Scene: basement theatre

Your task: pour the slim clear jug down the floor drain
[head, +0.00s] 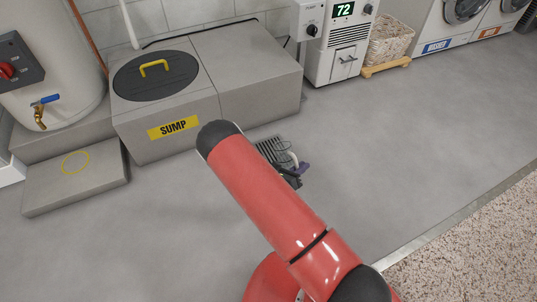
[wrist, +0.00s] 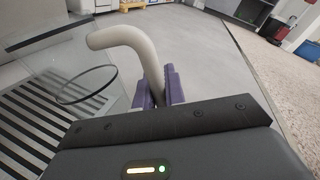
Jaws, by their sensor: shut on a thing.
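The slim clear jug (wrist: 100,52) is see-through, with a thick cream handle (wrist: 140,48). My gripper (wrist: 160,88) has purple fingers shut on that handle. In the head view my gripper (head: 293,172) shows just past the end of my red arm, with the jug's faint outline beside it. The floor drain (wrist: 32,128) is a dark slotted grate at the left of the wrist view; it also shows partly behind my arm in the head view (head: 268,150). The jug overlaps the grate in both views. I cannot tell its exact tilt, height or whether liquid is inside.
A grey sump box (head: 165,85) with a black lid and yellow handle stands behind the drain. A water heater (head: 50,60) is at left, a white dehumidifier (head: 338,45) and wicker basket (head: 388,40) behind right. Open grey floor (head: 410,140) lies right.

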